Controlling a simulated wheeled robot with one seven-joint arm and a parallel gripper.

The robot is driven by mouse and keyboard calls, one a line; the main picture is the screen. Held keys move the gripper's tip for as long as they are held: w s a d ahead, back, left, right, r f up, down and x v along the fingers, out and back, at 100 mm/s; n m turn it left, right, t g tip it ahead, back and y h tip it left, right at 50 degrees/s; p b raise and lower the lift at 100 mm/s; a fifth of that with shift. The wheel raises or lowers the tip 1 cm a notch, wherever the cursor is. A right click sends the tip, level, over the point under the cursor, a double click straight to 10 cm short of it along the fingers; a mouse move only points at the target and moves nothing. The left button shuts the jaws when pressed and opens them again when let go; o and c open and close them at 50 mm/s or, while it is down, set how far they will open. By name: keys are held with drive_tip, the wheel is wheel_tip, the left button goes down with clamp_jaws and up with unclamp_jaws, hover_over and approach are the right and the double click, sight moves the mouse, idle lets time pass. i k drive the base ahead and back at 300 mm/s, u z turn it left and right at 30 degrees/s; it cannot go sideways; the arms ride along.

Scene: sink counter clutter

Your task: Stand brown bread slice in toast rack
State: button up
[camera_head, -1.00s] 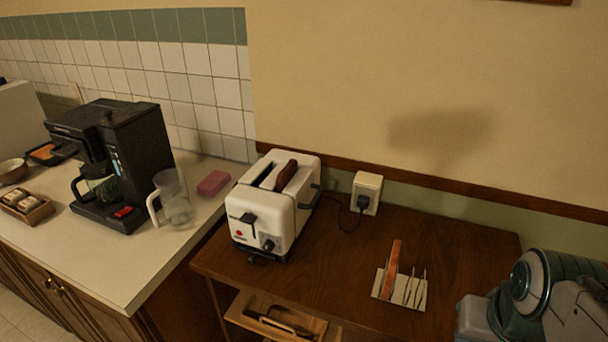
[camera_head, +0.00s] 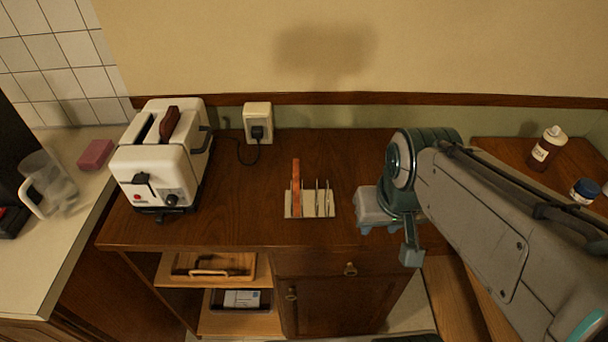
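A dark brown bread slice (camera_head: 170,124) sticks up from the right-hand slot of the white toaster (camera_head: 150,165); its lower part is hidden in the slot. The toast rack (camera_head: 310,212) stands on the wooden counter, right of the toaster. A thin orange-brown slice (camera_head: 296,182) stands upright at the rack's left end, and the dividers to its right have nothing between them. My gripper (camera_head: 392,228) is right of the rack, at the end of my arm and apart from both slices. Its fingers are not clear enough to tell open from shut.
A socket with a plug (camera_head: 258,126) is on the wall behind, its cord running to the toaster. A glass jug (camera_head: 46,185) and pink sponge (camera_head: 95,153) are on the left worktop. A bottle (camera_head: 546,148) and jar (camera_head: 584,192) stand far right. Counter between toaster and rack is clear.

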sight(310, 196)
drive_tip(key=z, duration=1.95)
drive_tip(key=k, duration=1.4)
drive_tip(key=u, duration=1.9)
drive_tip(key=i, duration=1)
